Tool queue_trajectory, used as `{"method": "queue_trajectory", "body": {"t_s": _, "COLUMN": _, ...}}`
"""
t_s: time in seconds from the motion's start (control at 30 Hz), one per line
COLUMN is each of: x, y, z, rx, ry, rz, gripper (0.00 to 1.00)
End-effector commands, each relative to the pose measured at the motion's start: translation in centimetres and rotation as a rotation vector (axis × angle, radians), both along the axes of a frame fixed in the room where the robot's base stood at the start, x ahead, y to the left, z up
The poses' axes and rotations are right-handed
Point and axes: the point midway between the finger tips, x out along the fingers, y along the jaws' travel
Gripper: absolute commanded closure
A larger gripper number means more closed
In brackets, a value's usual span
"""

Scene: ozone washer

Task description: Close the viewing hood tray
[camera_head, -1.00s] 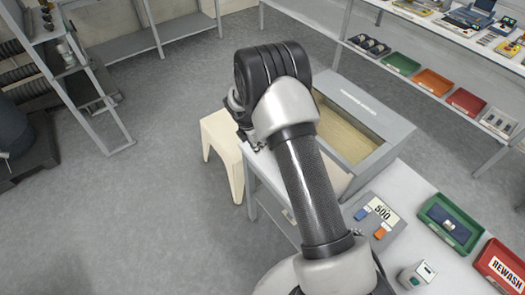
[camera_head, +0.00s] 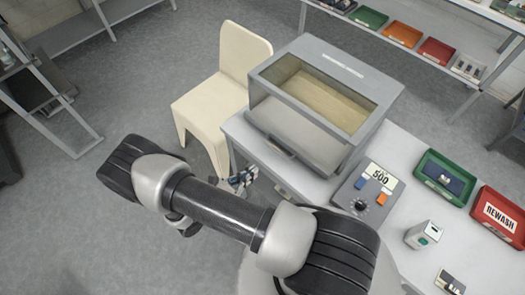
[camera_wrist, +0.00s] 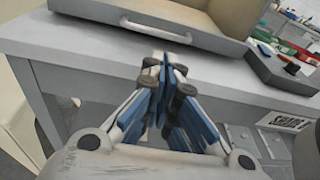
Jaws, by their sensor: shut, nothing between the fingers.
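The grey viewing hood (camera_head: 383,93) with its window stands on the bench. Its pale tray (camera_head: 296,128) shows at the front, out past the window, with a dark handle on its front edge. In the wrist view, the tray's beige inside (camera_wrist: 160,12) and front lip with the handle (camera_wrist: 155,29) lie at the top. My gripper (camera_head: 240,180) is by the bench's front edge, in front of and below the handle. In the wrist view my gripper (camera_wrist: 166,62) is shut and empty, its tips just below the handle; contact cannot be told.
A cream chair (camera_head: 222,85) stands left of the bench. On the bench (camera_head: 240,130), right of the hood, are a control box marked 500 (camera_head: 370,190), a green tray (camera_head: 462,165) and a red REWASH tray (camera_head: 500,215). Shelving stands behind. Open floor lies left.

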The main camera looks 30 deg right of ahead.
Motion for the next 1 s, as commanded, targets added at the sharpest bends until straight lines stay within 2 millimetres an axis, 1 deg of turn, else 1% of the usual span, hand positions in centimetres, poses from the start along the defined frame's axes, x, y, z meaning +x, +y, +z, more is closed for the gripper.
{"method": "queue_trajectory", "body": {"t_s": 0.03, "x": -0.1, "y": 0.2, "z": 0.0, "rx": -0.018, "ry": -0.025, "rz": 0.036, "gripper": 1.00}}
{"method": "queue_trajectory", "body": {"t_s": 0.13, "x": 0.1, "y": 0.2, "z": 0.0, "rx": -0.028, "ry": -0.056, "rz": 0.065, "gripper": 1.00}}
{"method": "queue_trajectory", "body": {"t_s": 0.23, "x": 0.4, "y": -0.7, "z": 0.0, "rx": -0.029, "ry": -0.062, "rz": 0.066, "gripper": 1.00}}
{"method": "queue_trajectory", "body": {"t_s": 0.5, "x": 2.0, "y": -5.3, "z": -0.8, "rx": -0.027, "ry": -0.060, "rz": 0.059, "gripper": 1.00}}
{"method": "queue_trajectory", "body": {"t_s": 0.7, "x": 3.0, "y": -7.9, "z": -1.1, "rx": -0.027, "ry": -0.060, "rz": 0.060, "gripper": 1.00}}
{"method": "queue_trajectory", "body": {"t_s": 0.83, "x": 3.4, "y": -8.7, "z": -1.2, "rx": -0.026, "ry": -0.059, "rz": 0.063, "gripper": 1.00}}
{"method": "queue_trajectory", "body": {"t_s": 1.0, "x": 3.5, "y": -8.9, "z": -1.2, "rx": -0.026, "ry": -0.059, "rz": 0.064, "gripper": 1.00}}
